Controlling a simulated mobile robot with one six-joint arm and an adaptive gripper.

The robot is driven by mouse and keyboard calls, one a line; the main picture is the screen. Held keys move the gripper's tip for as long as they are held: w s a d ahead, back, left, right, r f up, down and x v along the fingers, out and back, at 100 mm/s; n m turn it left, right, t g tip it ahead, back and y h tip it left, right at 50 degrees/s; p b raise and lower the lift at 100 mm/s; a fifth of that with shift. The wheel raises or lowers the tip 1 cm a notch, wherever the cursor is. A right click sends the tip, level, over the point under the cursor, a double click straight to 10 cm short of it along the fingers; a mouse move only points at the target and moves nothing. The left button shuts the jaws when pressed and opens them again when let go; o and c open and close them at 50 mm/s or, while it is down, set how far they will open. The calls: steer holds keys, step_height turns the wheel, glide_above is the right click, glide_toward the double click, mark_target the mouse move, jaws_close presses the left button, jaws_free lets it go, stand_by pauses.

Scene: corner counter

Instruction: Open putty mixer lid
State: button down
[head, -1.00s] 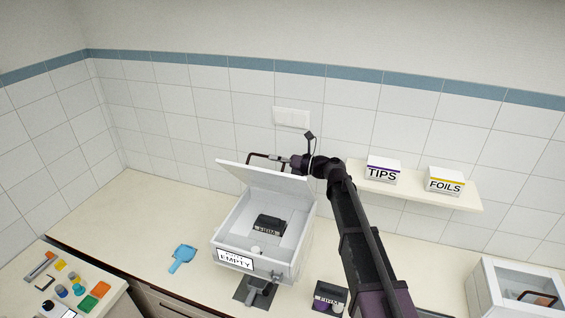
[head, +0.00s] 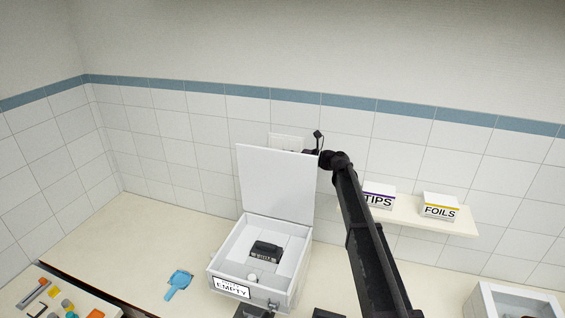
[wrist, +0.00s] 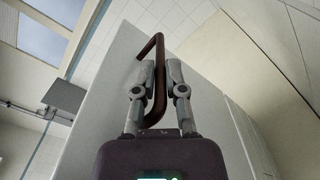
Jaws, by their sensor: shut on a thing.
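The white putty mixer (head: 219,262) stands on the counter with an "EMPTY" label on its front. Its lid (head: 276,185) is raised about upright at the back, so the inside shows, with a dark block (head: 265,251) in it. In the wrist view my gripper (wrist: 158,70) is shut on the dark reddish lid handle (wrist: 151,45), with a finger on each side of the bar. The lid panel (wrist: 112,75) fills the background there. In the head view the handle and my fingertips are hidden behind the lid.
A shelf (head: 440,228) at the right holds the TIPS box (head: 379,197) and the FOILS box (head: 440,207), close to my arm. A blue scoop (head: 178,284) lies left of the mixer.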

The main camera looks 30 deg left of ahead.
steer(key=shift+w+a+f, duration=0.15)
steer(key=shift+w+f, duration=0.05)
steer(key=shift+w, duration=0.85)
steer(key=c, duration=0.8)
jaws_free()
steer(key=shift+o, duration=0.4)
steer(key=shift+w+a+f, duration=0.15)
steer(key=shift+w+f, duration=0.05)
steer(key=shift+s+r, duration=0.1)
steer(key=shift+r, duration=0.05)
steer(key=shift+d, duration=0.2)
steer(key=w+d, duration=0.2)
steer(key=d, duration=0.9)
steer(key=shift+d, duration=0.3)
